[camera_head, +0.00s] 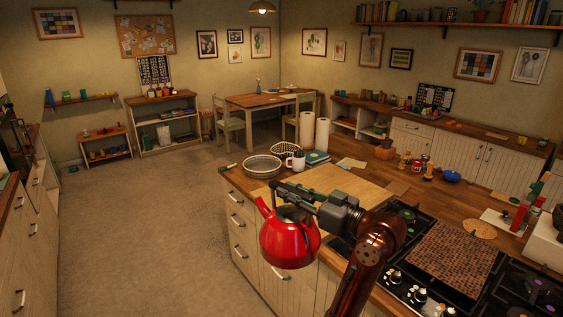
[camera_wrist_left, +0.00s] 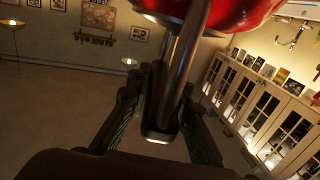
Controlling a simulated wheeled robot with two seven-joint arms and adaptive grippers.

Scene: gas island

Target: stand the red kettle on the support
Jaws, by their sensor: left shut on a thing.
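The red kettle (camera_head: 288,243) hangs roughly upright in the air, in front of the counter's drawers in the head view. My left gripper (camera_head: 297,192) is shut on its handle at the top. In the left wrist view, the dark handle (camera_wrist_left: 178,75) runs between the fingers, and the kettle's red body (camera_wrist_left: 228,14) shows at the top edge. The black gas hob (camera_head: 468,296) is set in the counter to the right of the kettle, with burners at its back left (camera_head: 406,213) and right side. I cannot tell which of its supports is meant. My right gripper is not in view.
A brown checked mat (camera_head: 453,258) covers the hob's middle. A wooden board (camera_head: 335,187) lies behind my left gripper. A wire basket (camera_head: 262,166), a white mug (camera_head: 296,161) and paper rolls (camera_head: 307,131) stand further back. The floor at left is clear.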

